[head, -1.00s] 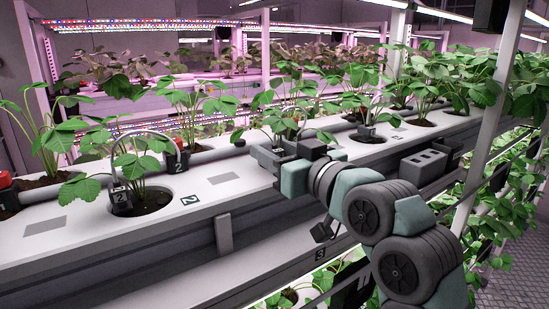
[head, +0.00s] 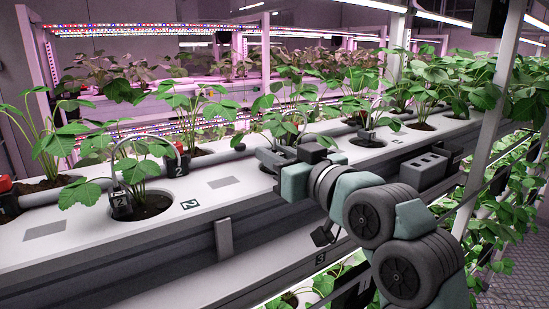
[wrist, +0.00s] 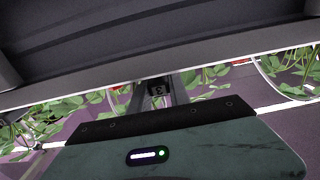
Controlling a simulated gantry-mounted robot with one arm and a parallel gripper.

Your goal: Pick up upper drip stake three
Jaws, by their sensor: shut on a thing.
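Upper drip stake three (wrist: 160,88) shows in the wrist view as a small dark block with a pale mark. It sits between the two grey fingers of my gripper (wrist: 157,96), which is shut on it. In the head view my gripper (head: 268,158) reaches left over the white upper gutter (head: 235,168), beside a planting hole. There the stake is hidden behind my gripper and the leaves, so I cannot tell whether it is clear of the pot.
Stake two (head: 121,204) stands in the pot to the left, with a thin looped tube. Another dark stake (head: 367,133) stands in the pot to the right. A pipe (head: 215,153) runs along the gutter's back. Leaves surround my gripper.

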